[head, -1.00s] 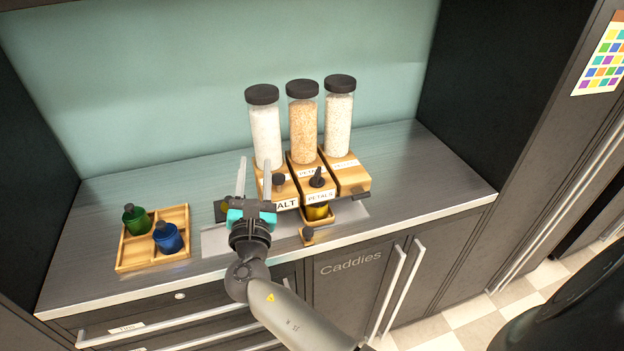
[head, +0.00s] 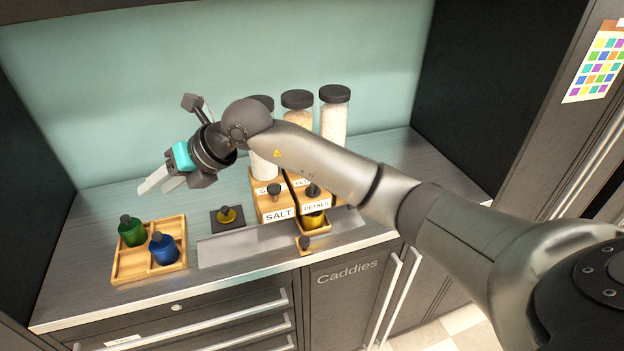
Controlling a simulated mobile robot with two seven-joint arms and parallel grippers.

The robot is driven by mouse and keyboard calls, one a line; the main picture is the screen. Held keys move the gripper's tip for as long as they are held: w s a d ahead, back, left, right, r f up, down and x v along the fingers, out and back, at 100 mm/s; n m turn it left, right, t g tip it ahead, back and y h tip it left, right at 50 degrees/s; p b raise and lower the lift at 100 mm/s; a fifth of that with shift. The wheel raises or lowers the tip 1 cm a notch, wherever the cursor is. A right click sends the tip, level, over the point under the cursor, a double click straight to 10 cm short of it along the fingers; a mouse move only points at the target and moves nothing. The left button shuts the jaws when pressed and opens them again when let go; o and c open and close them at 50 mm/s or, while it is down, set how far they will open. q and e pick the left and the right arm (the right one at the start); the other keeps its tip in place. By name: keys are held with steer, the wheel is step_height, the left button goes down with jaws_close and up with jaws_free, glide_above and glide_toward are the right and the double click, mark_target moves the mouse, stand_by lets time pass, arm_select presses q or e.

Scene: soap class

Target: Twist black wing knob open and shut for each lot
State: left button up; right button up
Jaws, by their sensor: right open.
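Three wooden dispensers with clear jars stand at the back. The left one, labelled SALT (head: 280,214), has a dark knob (head: 274,190) on it. The middle one, labelled PETALS (head: 316,205), has a black knob (head: 312,190). My arm hides most of the right dispenser and the lower jars. A yellow container (head: 313,220) sits under the PETALS dispenser in a small wooden holder. Another yellow, dark-topped container (head: 227,215) is on a black pad. My right gripper (head: 160,186) is open and empty, above the counter at left, away from the knobs. My left gripper is out of view.
A wooden divided tray (head: 148,275) holds a green bottle (head: 132,231) and a blue bottle (head: 163,248) at front left. A pale metal strip (head: 240,246) runs along the counter front. The back left counter is clear.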

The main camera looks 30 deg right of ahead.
steer(key=s+d+m+g+h, duration=0.2)
steer(key=d+m+h, duration=0.35)
steer(key=d, duration=0.75)
steer(key=m+g+h, duration=0.2)
steer(key=m+h, duration=0.4)
glide_toward(313, 187)
steer(key=x, duration=0.3)
steer(key=p+x, duration=0.1)
steer(key=x, duration=0.2)
steer(key=w+x, duration=0.1)
steer(key=x, duration=0.2)
steer(key=shift+w+d+p, duration=0.1)
steer(key=shift+d+p, duration=0.25)
steer(key=shift+c, duration=0.2)
steer(key=shift+r, duration=0.1)
jaws_close()
